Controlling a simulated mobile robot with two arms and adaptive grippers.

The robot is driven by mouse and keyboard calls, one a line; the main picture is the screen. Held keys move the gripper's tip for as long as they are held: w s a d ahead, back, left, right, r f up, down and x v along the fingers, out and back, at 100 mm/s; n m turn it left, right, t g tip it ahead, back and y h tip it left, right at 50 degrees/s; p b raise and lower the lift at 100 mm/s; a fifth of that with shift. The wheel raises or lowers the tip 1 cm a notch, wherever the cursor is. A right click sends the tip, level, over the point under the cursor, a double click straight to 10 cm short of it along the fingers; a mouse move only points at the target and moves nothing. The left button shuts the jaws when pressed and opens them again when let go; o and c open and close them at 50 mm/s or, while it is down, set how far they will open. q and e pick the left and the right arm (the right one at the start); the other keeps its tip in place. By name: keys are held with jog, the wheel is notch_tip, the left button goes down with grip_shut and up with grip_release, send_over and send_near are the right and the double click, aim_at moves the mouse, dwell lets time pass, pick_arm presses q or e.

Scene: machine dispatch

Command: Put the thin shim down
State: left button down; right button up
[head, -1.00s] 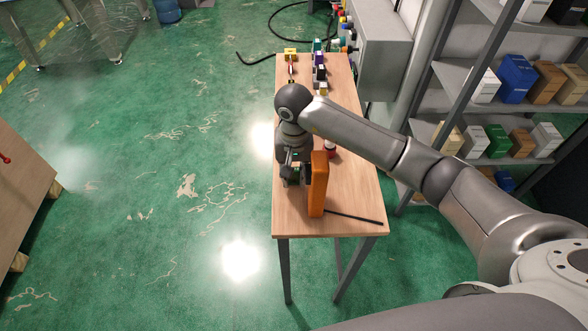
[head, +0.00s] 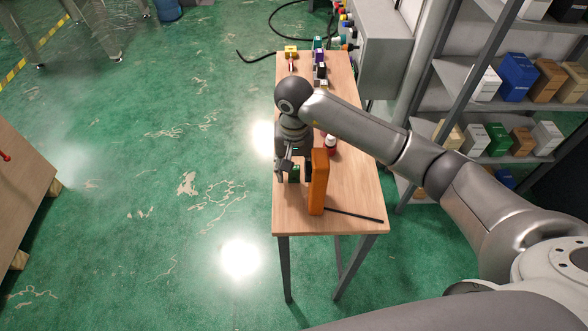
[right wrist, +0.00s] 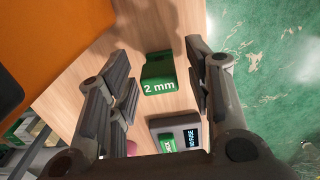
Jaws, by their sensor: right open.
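The green shim, a small block marked "2 mm" (right wrist: 158,75), rests on the wooden table between the fingers of my right gripper (right wrist: 157,58) in the right wrist view. Clear gaps show on both sides, so the gripper is open and apart from the shim. In the head view the right gripper (head: 286,163) is over the near left part of the table, and the shim (head: 295,174) shows as a small green patch beside the fingers, partly hidden. My left gripper is not in view.
An upright orange block (head: 319,182) stands just right of the gripper. A black rod (head: 354,216) lies near the table's front edge. A grey device with a "NO FUSE" display (right wrist: 180,132) sits near the shim. Several small items line the table's far end.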

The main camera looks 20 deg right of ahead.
notch_tip(320, 180, up, 10)
jog(key=b, duration=0.2)
jog(key=shift+f+b, duration=0.2)
jog(key=shift+b, duration=0.2)
jog(key=shift+r, duration=0.6)
jog(key=shift+c, duration=0.7)
jog(key=r+m, duration=0.1)
jog(key=m, duration=0.4)
jog(key=m+y, duration=0.2)
jog(key=m, duration=1.1)
send_over(298, 167)
notch_tip(298, 167, down, 5)
jog(key=shift+f+p, duration=0.15)
jog(key=shift+p, duration=0.3)
jog(key=f, duration=0.2)
jog(key=f+p, duration=0.1)
jog(key=f, duration=0.3)
jog(key=shift+w+a+p, duration=0.1)
jog(key=shift+a+p, duration=0.2)
jog(key=shift+a, duration=0.1)
jog(key=shift+f, duration=0.45)
grip_shut()
